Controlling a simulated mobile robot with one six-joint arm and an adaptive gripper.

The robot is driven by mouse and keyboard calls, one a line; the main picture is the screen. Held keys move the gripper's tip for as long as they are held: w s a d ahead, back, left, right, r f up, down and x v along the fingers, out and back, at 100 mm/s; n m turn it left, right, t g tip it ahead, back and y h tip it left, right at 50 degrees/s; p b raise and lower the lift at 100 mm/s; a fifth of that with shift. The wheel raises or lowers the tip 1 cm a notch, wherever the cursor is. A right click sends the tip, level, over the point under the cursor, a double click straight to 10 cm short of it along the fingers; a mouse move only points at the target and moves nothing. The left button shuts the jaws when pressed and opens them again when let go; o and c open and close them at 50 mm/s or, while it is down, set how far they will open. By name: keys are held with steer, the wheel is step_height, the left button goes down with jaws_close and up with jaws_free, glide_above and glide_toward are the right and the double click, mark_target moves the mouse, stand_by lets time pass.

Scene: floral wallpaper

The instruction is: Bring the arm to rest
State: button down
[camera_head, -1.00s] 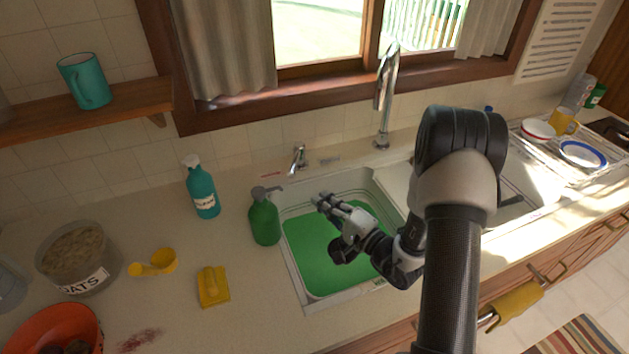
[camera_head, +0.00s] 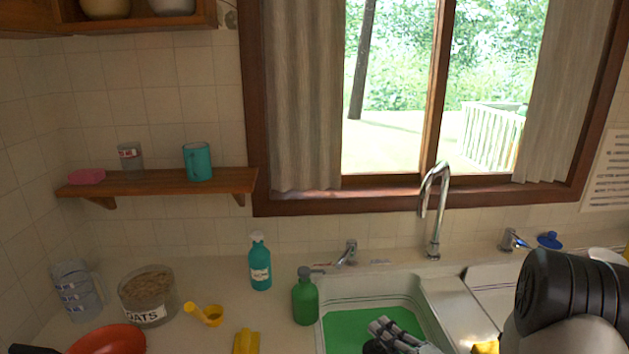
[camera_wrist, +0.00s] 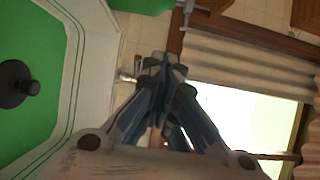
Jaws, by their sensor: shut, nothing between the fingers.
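My gripper (camera_head: 384,326) shows at the bottom of the head view, over the green-floored sink (camera_head: 427,311). Its fingers are together and hold nothing. In the wrist view my gripper (camera_wrist: 165,62) fills the middle, with its fingertips close together. That view also shows the sink's green floor with a dark round drain piece (camera_wrist: 16,84) at the left. My dark arm link stands at the lower right of the head view, and most of the arm is below the frame.
A green pump bottle (camera_head: 305,298) stands just left of the sink, with a teal bottle (camera_head: 260,264) behind it. The chrome faucet (camera_head: 434,212) rises behind the sink. A yellow scoop (camera_head: 208,316), an oats container (camera_head: 148,296) and a red bowl (camera_head: 108,340) are on the left counter.

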steer(key=s+a+r+n+g+y, duration=0.45)
steer(key=s+a+r+g, duration=0.2)
steer(key=a, duration=0.35)
steer(key=s+a+r+n+g+h, duration=0.1)
steer(key=s+a+r+n+g, duration=0.15)
steer(key=s, duration=0.25)
steer(key=s+a+r+n+g+h, duration=0.1)
steer(key=s+a+n+g, duration=0.1)
steer(key=s+a+g, duration=0.3)
steer(key=s+d+n+h, duration=0.2)
steer(key=s+d+h, duration=0.5)
steer(key=s, duration=0.4)
steer(key=s+d+r+t+h, duration=0.1)
steer(key=d+r+t+h, duration=0.2)
steer(key=d, duration=0.6)
steer(key=h, duration=0.2)
steer(key=shift+t+h, duration=0.35)
steer(key=shift+t, duration=0.05)
